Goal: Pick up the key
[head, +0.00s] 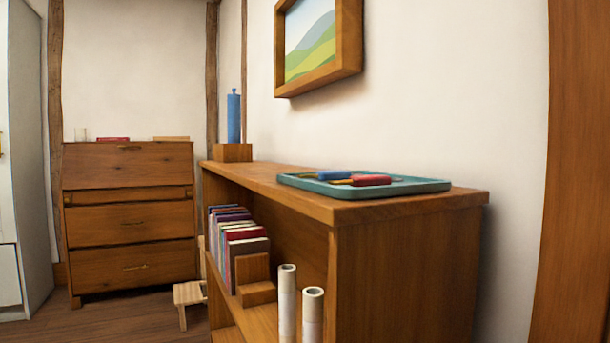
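I cannot make out a key for certain in the head view. A teal tray (426,186) lies on top of the wooden bookcase (407,210). In it lie a red object (371,180) and a blue object (334,175), each with a thin yellowish part at its left end. The tray's low rim hides part of its floor. Neither of my grippers shows in this view.
Books (240,240) and two white rolls (287,300) stand on the bookcase shelf. A blue object (234,117) stands on a wooden block at the bookcase's far end. A drawer chest (130,221) and a small stool (188,293) are behind. Floor shows at lower left.

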